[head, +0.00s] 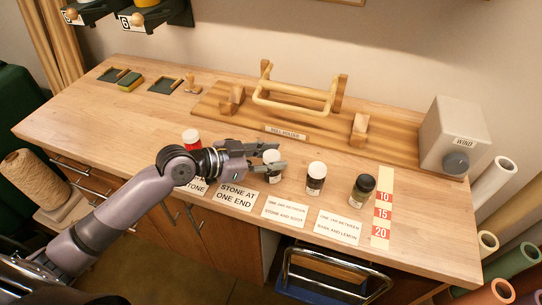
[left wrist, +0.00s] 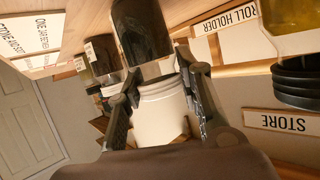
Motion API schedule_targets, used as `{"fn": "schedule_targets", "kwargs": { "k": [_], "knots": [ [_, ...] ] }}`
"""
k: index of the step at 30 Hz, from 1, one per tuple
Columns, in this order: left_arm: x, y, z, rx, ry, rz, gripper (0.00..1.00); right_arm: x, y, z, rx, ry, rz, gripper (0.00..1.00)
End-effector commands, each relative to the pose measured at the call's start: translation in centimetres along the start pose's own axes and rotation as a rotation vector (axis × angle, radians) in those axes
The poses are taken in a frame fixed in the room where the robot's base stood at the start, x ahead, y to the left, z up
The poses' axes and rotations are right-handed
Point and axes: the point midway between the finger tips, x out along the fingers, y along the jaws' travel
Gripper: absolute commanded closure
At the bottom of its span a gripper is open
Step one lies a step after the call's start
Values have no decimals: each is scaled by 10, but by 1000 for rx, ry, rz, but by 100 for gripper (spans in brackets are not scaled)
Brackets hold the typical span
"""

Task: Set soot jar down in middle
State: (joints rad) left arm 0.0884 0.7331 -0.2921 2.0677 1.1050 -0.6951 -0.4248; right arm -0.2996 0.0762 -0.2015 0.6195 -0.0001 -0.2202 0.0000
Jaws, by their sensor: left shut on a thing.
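My left gripper (head: 282,154) is shut on a white-lidded jar (head: 272,173). In the left wrist view its fingers (left wrist: 162,98) grip both sides of the white lid (left wrist: 160,112), and the dark contents (left wrist: 143,28) show beyond it. The dark contents fit soot, but I cannot read a name. The held jar is upright over the near part of the table (head: 300,205), left of another white-lidded dark jar (head: 316,180); I cannot tell whether its base touches the wood. A black-lidded jar (head: 362,189) stands farther right.
Printed cards (head: 285,212) lie along the front edge. A numbered strip (head: 382,210) lies right of the black-lidded jar. The wooden roll holder (head: 290,115) stands behind the jars, with a grey wind box (head: 453,135) at right. Small tools (head: 130,82) lie back left.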

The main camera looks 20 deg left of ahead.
Motion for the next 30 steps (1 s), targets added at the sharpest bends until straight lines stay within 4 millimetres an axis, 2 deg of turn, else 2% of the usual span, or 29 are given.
{"fn": "schedule_targets", "kwargs": {
  "k": [3,4,12,23,26,30],
  "knots": [
    [1,0,1,1,1,0,98,2,0,0,0,0,0,48],
    [0,0,1,0,0,0,65,1,0,0,0,0,0,48],
    [0,0,0,0,0,0,47,1,3,1,0,-1,3,48],
    [-2,0,0,1,0,-1,46,0,5,1,0,-1,6,48],
    [-10,-1,2,1,-2,-2,46,3,5,1,0,-1,6,48],
    [-33,0,3,4,-5,0,46,9,5,2,0,-1,6,48]
  ]
}}
